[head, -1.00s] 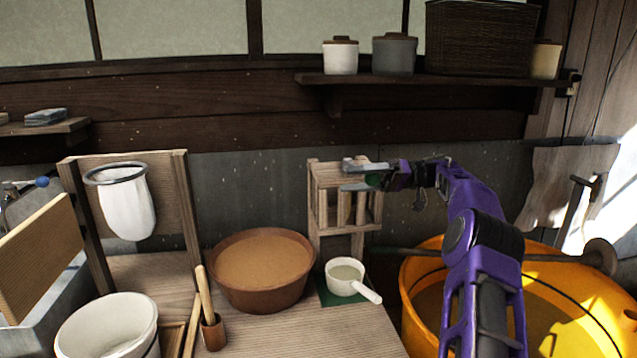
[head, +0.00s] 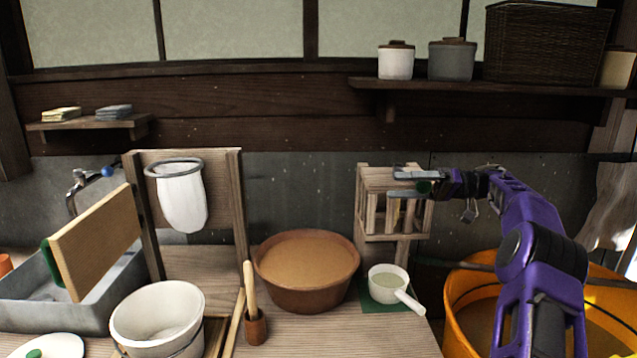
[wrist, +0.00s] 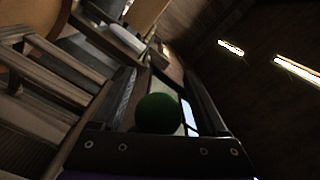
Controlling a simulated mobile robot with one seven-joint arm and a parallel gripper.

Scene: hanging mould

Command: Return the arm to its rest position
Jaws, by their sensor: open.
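My purple arm (head: 535,235) rises at the right of the head view, bent, with its forearm reaching left. My gripper (head: 395,182) is at its end, jaws pointing left, open and empty. In the head view it overlaps the top of a small wooden rack (head: 378,212); I cannot tell whether they touch. In the wrist view the two dark fingers (wrist: 160,85) stand apart, with a dark green round part between their bases. Wooden slats (wrist: 45,75) show to their left in that view.
A brown bowl (head: 308,265), a white ladle (head: 390,284) on a green mat and a white bucket (head: 158,318) stand on the counter. A white bag (head: 183,200) hangs from a ring. An orange tub (head: 462,300) is beside my arm. A shelf (head: 480,88) with jars is above.

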